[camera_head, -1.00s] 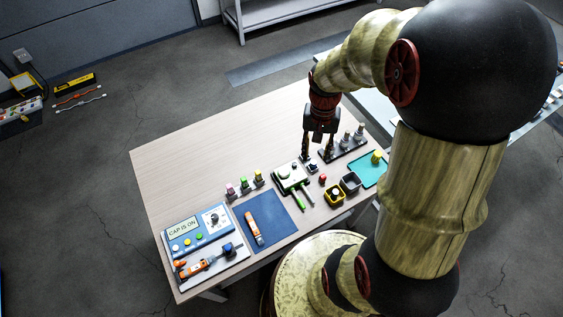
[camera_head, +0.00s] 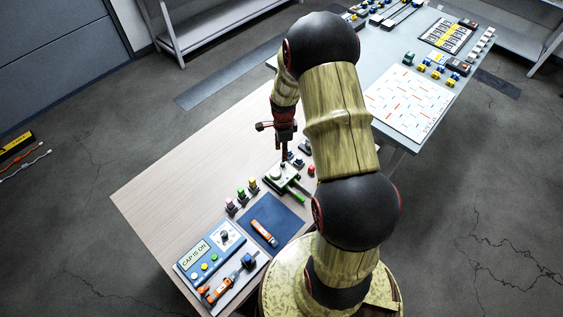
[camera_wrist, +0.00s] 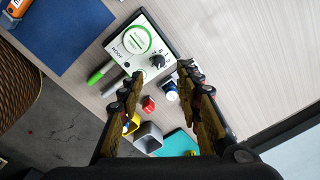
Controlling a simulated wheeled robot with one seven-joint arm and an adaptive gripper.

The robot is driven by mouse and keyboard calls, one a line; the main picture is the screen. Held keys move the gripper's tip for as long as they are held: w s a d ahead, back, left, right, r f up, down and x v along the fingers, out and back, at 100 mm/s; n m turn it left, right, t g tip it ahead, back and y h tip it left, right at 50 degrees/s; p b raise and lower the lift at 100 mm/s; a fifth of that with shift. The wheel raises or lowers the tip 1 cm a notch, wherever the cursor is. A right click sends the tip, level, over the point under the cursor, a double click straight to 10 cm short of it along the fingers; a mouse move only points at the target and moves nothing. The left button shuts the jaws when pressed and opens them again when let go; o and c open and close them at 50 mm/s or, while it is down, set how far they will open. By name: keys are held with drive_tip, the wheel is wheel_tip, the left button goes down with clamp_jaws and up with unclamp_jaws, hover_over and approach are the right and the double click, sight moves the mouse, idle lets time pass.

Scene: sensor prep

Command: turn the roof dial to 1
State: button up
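The white box marked "ROOF" (camera_wrist: 140,42) lies on the wooden table, with a green-ringed round pad on top. Its black roof dial (camera_wrist: 157,61) is at the corner nearest my fingers, with small marks beside it; I cannot read the dial's setting. In the head view the box (camera_head: 283,178) is partly hidden by my arm. My gripper (camera_wrist: 160,80) is open and empty, its two fingers apart, with the dial showing just beyond the gap between the tips. In the head view my gripper (camera_head: 284,155) points down above the box.
A green marker (camera_wrist: 101,72) and a grey one lie beside the box. A red button (camera_wrist: 148,104), a blue-and-white item (camera_wrist: 171,91), a yellow bin (camera_wrist: 131,124) and a grey bin (camera_wrist: 148,137) stand nearby. A blue mat (camera_head: 270,222) and a "CAP IS ON" panel (camera_head: 196,256) lie left.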

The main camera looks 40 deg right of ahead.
sight(283, 163)
drive_tip(key=shift+f+b, duration=0.55)
drive_tip(key=shift+f, duration=3.3)
drive_tip(key=shift+c, duration=1.3)
clamp_jaws()
